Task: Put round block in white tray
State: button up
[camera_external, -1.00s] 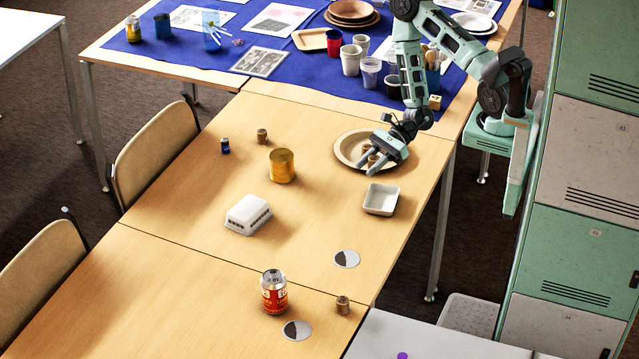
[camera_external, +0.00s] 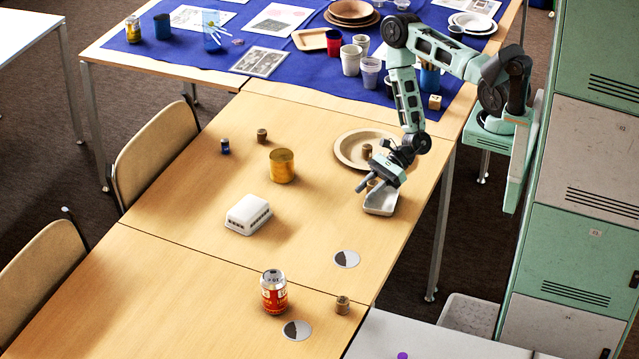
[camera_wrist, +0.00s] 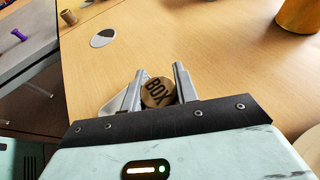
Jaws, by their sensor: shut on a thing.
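My gripper (camera_external: 367,182) is shut on a round brown block (camera_wrist: 157,93). In the wrist view the block sits between the two fingers, and its round face reads "BOX". It is mostly hidden by the fingers in the external view. The gripper holds it above the white tray (camera_external: 380,209), a small square dish with low walls at the table's right side. Part of the tray shows under the left finger in the wrist view (camera_wrist: 111,106). The exact height of the block over the tray is hard to tell.
A tan plate (camera_external: 343,152) just behind the tray holds another small brown block (camera_external: 367,151).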

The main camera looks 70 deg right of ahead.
jog(key=shift+f, duration=0.3)
jog(key=o, duration=0.9)
jog(key=shift+o, duration=0.2)
jog(key=shift+r, duration=0.1)
